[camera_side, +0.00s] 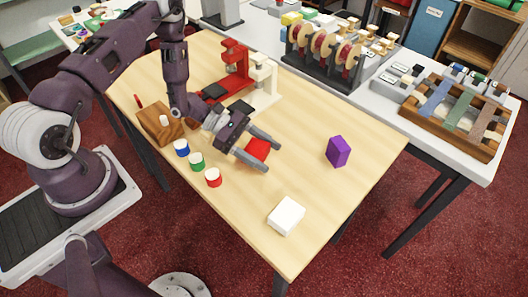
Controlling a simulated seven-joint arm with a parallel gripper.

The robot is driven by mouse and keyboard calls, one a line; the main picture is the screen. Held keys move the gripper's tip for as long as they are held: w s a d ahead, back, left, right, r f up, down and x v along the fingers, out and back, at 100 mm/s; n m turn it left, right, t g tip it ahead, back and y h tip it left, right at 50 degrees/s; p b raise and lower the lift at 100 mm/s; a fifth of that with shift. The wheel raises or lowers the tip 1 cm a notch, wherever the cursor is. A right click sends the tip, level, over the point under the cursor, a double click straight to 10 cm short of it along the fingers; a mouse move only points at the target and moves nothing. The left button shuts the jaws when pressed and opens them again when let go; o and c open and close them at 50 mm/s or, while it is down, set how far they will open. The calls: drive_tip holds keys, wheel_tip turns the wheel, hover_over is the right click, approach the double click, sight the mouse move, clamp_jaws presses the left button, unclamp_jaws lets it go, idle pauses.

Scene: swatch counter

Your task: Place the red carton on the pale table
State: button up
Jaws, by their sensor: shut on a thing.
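The red carton (257,150) is between the two fingers of my gripper (268,156), near the middle of the pale wood table (345,195). My gripper is shut on the carton, and its fingers cover part of the carton's sides. The carton is low over the table, but I cannot tell whether it touches the surface.
A purple carton (337,151) and a white box (286,216) stand on the table to the right and front. Blue (181,149), green (196,161) and red (213,177) white-topped jars stand left of my gripper, near a wooden block (158,122). Red (236,65) and cream (263,78) devices stand behind.

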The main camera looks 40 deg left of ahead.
drive_tip(key=shift+f, duration=0.2)
drive_tip(key=o, duration=1.4)
